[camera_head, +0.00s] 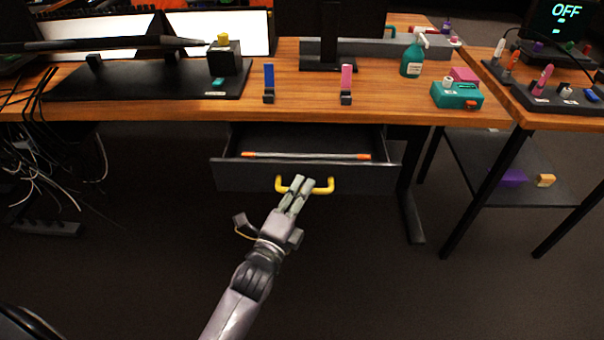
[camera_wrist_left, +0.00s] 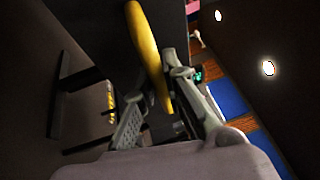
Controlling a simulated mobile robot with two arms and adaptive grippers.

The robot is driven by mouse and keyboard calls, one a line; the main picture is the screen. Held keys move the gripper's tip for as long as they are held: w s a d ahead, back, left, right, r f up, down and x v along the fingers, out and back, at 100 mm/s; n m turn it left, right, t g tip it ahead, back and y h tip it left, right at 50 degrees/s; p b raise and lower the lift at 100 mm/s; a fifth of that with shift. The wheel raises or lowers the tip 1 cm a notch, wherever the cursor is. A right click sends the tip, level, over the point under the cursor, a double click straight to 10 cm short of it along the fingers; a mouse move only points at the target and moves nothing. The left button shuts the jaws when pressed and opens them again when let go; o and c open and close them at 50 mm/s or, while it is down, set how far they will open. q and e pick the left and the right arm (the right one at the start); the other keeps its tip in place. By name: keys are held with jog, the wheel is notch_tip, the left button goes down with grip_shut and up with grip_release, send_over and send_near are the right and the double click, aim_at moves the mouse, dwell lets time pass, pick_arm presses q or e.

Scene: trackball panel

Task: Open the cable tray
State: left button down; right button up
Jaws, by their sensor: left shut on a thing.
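The cable tray (camera_head: 350,181) is a dark grey drawer under the wooden desk in the head view. It stands pulled out, and its inside shows, with a thin grey rod (camera_head: 306,156) with orange ends near its front. A yellow handle (camera_head: 322,190) is on its front. My left gripper (camera_head: 298,184) is at the middle of the handle, shut on it. The yellow handle (camera_wrist_left: 150,50) runs between the fingers in the left wrist view, where the gripper (camera_wrist_left: 165,100) also shows. My right gripper is not in view.
The desk (camera_head: 300,110) carries a green bottle (camera_head: 412,60), a teal box (camera_head: 457,95), and blue and pink clips. A desk leg (camera_head: 407,200) stands right of the tray. Loose cables (camera_head: 50,180) hang at left. The floor before the tray is clear.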

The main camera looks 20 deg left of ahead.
pick_arm(q)
jog(key=shift+s+d+f+p, duration=0.1)
jog(key=shift+s+d+p, duration=0.1)
jog(key=shift+s, duration=0.45)
jog(key=shift+s+d+r+p, duration=0.1)
jog(key=shift+s+d+p, duration=0.1)
jog(key=shift+s, duration=0.4)
jog(key=shift+s+d+f+p, duration=0.1)
jog(key=shift+s+d+p, duration=0.1)
jog(key=shift+s, duration=0.45)
jog(key=c, duration=1.6)
grip_release()
jog(key=shift+c, duration=0.2)
jog(key=v, duration=1.2)
jog(key=shift+a, duration=0.1)
